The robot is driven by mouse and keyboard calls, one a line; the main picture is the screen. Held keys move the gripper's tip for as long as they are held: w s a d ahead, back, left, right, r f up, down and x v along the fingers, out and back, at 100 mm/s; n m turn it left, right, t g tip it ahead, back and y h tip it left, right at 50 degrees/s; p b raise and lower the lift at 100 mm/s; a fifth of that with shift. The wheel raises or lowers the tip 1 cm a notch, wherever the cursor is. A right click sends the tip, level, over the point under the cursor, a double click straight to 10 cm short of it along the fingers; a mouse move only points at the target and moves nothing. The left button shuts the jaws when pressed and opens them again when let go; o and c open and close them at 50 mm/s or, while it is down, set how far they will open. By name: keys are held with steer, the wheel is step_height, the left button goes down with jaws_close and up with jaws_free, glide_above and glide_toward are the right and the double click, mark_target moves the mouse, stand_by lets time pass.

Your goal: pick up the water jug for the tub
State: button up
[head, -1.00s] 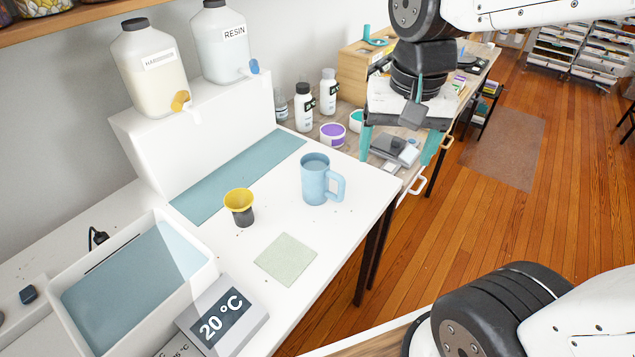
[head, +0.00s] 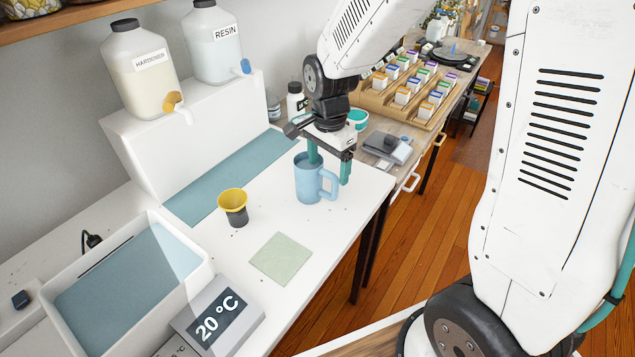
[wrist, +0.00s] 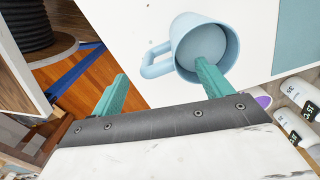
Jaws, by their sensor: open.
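The water jug (head: 309,185) is a light blue mug-like jug with a side handle. It stands upright on the white bench top, and in the wrist view the jug (wrist: 190,42) is seen from above with its handle to the left. My gripper (head: 330,170) is open with teal fingers, just above and at the jug. In the wrist view my gripper (wrist: 163,71) has one finger overlapping the jug's rim and the other out past the handle. I cannot tell whether that first finger is inside the mouth. The white tub (head: 208,268) with blue-grey water is at the left.
A yellow and dark grey cup (head: 233,207) and a pale green square mat (head: 281,259) lie near the jug. A 20 °C display (head: 217,318) sits by the tub. HARDENER (head: 142,72) and RESIN (head: 213,45) containers stand on a raised white block behind.

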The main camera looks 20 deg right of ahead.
mark_target(318, 183)
steer(key=shift+w+d+f, duration=0.1)
steer(key=shift+f, duration=1.7)
steer(key=shift+w+d+f, duration=0.1)
steer(key=shift+f, duration=1.65)
steer(key=c, duration=1.5)
